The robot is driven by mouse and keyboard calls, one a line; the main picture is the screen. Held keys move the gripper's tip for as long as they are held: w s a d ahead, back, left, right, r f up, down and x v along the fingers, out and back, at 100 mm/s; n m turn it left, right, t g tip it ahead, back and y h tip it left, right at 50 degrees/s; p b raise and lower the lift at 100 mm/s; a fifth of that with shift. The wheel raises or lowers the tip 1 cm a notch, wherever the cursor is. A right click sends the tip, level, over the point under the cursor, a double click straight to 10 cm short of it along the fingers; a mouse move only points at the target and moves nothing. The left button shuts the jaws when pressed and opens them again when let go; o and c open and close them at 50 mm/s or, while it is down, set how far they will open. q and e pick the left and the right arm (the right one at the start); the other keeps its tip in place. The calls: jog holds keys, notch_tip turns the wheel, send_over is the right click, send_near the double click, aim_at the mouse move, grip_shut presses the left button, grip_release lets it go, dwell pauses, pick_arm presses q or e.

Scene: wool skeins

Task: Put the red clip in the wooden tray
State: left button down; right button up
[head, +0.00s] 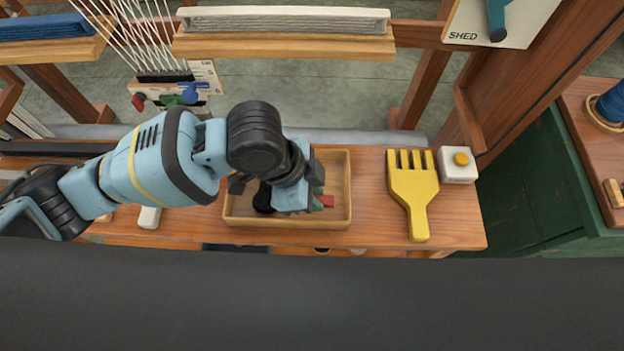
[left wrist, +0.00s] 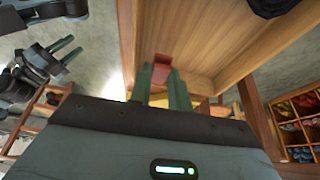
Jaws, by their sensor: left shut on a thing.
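The wooden tray (head: 346,180) lies on the bench in the head view, and its wood fills the upper part of the left wrist view (left wrist: 205,45). The red clip (left wrist: 162,66) is between the green fingers of my left gripper (left wrist: 162,82), which is shut on it. In the head view the left gripper (head: 318,203) is over the right part of the tray, with a bit of the red clip (head: 327,200) showing; the wrist hides much of the tray. My right gripper (left wrist: 75,46) shows in the left wrist view, open and empty, away from the tray.
A black thing (head: 263,198) lies in the tray. A yellow fork-shaped comb (head: 411,195) and a white block with a yellow button (head: 457,165) are on the bench to the right. Wooden loom beams (head: 285,43) cross behind. The bench between tray and comb is clear.

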pick_arm(q)
jog(key=shift+w+f, duration=0.2)
jog(key=shift+w, duration=1.65)
jog(key=shift+w+a+f, duration=0.1)
jog(key=shift+w+f, duration=0.1)
jog(key=shift+w, duration=0.05)
jog(key=shift+f+b, duration=0.4)
jog(key=shift+f, duration=1.15)
jog(key=shift+f, duration=0.1)
jog(key=c, duration=1.3)
grip_release()
jog(key=p+v, duration=0.1)
jog(key=v, duration=1.1)
jog(key=shift+p, duration=0.4)
